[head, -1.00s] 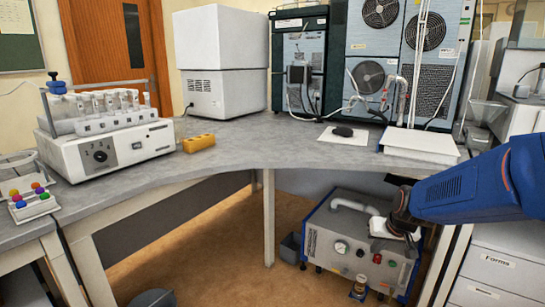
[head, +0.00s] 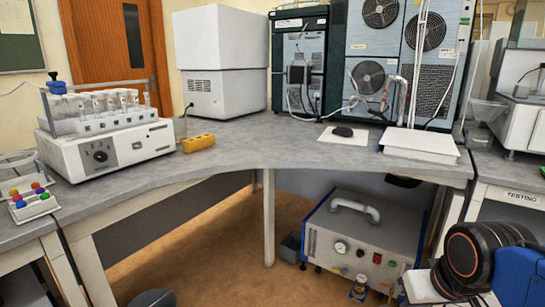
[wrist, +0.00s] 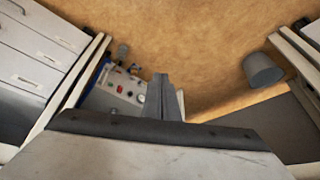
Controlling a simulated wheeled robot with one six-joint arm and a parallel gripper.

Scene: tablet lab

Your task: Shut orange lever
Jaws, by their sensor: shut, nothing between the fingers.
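A grey and blue control unit (head: 370,235) with a pale handle, gauge and knobs stands on the floor under the bench. A small orange-brown fitting (head: 359,285) sits low at its front; I cannot tell whether this is the orange lever or how it is set. In the wrist view the unit's front panel (wrist: 125,92) shows beyond my gripper, with small orange and blue parts (wrist: 133,70) at its far edge. My gripper (wrist: 160,78) is shut and empty, apart from these parts. In the head view its fingertips are not clearly visible; my arm is at bottom right.
The bench top (head: 240,145) above the unit holds a tube rack machine (head: 105,145), a yellow block (head: 198,143) and a white slab (head: 420,143). Bench legs (head: 268,215) flank the unit. A grey bin (wrist: 263,70) stands on the open brown floor.

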